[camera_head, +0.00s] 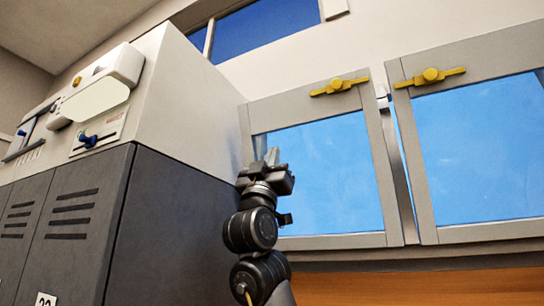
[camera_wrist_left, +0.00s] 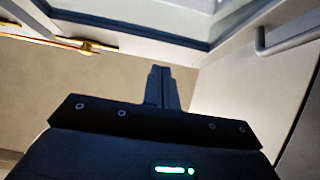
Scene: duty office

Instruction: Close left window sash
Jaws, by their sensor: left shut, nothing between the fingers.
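The left window sash (camera_head: 377,180) has a grey frame, a blue pane and a yellow handle (camera_head: 340,86) on its top rail. A narrow gap shows between it and the right sash (camera_head: 429,220); I cannot tell exactly how far it stands open. My left gripper (camera_head: 272,156) points upward, shut and empty, in front of the sash's left side in the head view. In the left wrist view, the shut fingers (camera_wrist_left: 162,72) stand over a beige surface, with a grey frame edge (camera_wrist_left: 125,38) and a yellow handle (camera_wrist_left: 88,46) beyond. Contact with the sash does not show. My right gripper is out of view.
A tall grey and dark cabinet (camera_head: 175,225) stands close at the left of the window and my left arm. A wooden surface (camera_head: 430,288) lies below the window. In the left wrist view, a grey bar handle (camera_wrist_left: 290,38) is at the upper right.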

